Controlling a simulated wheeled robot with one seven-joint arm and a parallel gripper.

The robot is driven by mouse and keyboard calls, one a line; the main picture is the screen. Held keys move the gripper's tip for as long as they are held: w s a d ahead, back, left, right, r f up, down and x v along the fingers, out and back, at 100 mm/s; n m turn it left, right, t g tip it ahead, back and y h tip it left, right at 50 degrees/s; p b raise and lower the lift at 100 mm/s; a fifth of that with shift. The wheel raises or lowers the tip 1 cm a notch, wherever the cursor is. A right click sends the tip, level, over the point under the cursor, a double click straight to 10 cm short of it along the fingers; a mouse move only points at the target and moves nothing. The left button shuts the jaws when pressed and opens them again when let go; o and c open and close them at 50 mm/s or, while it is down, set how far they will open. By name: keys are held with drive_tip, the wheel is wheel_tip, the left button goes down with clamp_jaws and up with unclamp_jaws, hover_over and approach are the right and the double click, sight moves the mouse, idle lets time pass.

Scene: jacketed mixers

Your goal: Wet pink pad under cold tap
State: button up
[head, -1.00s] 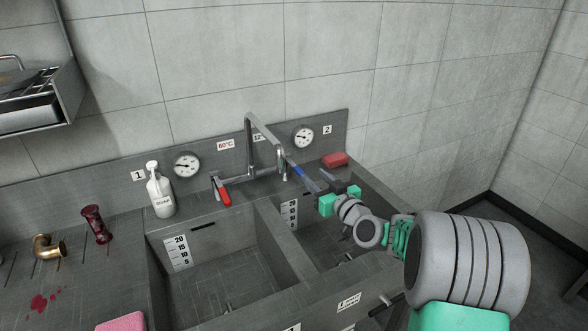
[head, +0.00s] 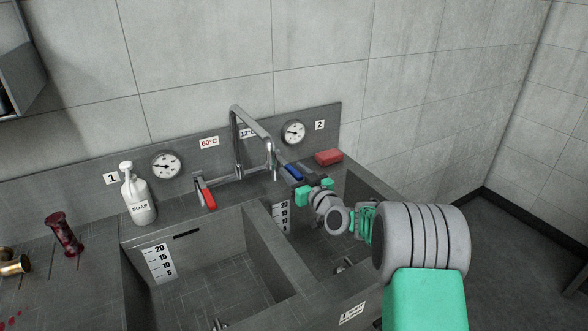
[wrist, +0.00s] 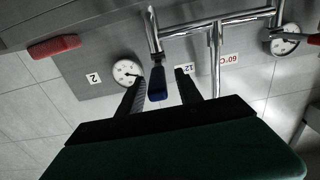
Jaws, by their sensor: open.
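The blue cold tap lever (head: 293,172) is on the right side of the steel swivel tap (head: 240,145), by the 12° label. My gripper (head: 297,180) is open at the blue lever. In the wrist view, the lever (wrist: 157,88) lies between the two open fingers (wrist: 159,80), with a gap visible on each side. The red hot lever (head: 207,197) is on the left side of the tap, by the 60°C label. The spout points down over the sinks, and no water shows.
A red block (head: 328,156) lies on the back ledge at right. A soap bottle (head: 138,195) stands at left. Two dial gauges are on the back panel. The left sink (head: 205,275) looks empty. A dark red object (head: 64,235) and a brass fitting (head: 14,265) are at far left.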

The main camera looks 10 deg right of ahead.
drive_tip(key=shift+w, duration=0.3)
drive_tip(key=shift+c, duration=0.3)
clamp_jaws()
idle(0.9)
